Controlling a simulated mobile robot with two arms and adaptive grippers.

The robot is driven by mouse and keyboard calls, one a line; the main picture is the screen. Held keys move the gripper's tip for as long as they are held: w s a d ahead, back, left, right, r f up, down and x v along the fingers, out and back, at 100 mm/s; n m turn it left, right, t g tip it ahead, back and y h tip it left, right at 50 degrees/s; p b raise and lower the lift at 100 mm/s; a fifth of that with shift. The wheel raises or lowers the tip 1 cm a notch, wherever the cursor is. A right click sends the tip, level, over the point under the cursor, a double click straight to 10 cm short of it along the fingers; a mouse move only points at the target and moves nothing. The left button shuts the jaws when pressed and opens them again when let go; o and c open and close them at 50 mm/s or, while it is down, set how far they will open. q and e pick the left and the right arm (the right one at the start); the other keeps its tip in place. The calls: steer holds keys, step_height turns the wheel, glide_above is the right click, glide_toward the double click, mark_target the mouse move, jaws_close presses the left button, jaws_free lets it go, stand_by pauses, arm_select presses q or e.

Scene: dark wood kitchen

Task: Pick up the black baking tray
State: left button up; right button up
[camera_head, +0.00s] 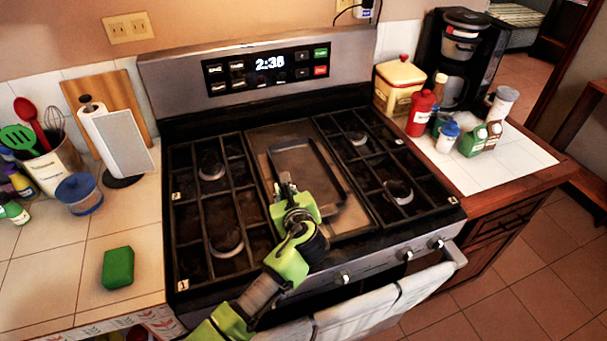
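The black baking tray (325,181) lies on the middle section of the stove top, between the left and right burner grates. It looks like a shallow dark rectangle with a raised rim. My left gripper (285,181) is at the tray's left side, pointing toward the back of the stove. Its green and black body hides part of the tray's near left side. The fingertips are small and dark here, so I cannot tell whether they are open, shut or touching the rim. My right gripper is not in view.
The stove (210,285) has burner grates on both sides and a towel (375,300) on its front handle. A green sponge (118,267) and paper towel holder (122,145) stand on the left counter. A red bottle (421,113), several other bottles and a coffee maker (462,60) crowd the right counter.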

arm_select(q)
jaws_close()
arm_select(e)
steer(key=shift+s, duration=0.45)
arm_select(q)
steer(key=shift+r, duration=0.1)
steer(key=shift+r, duration=0.45)
step_height(320, 180, up, 3)
steer(key=shift+s+d+f+b, duration=0.1)
steer(key=shift+s+f+b, duration=0.05)
steer(key=shift+b, duration=0.2)
steer(key=w+a+r+b+v, duration=0.1)
steer(key=r+v, duration=0.2)
steer(key=v, duration=1.3)
steer(key=shift+a+r, duration=0.15)
steer(key=shift+a, duration=0.05)
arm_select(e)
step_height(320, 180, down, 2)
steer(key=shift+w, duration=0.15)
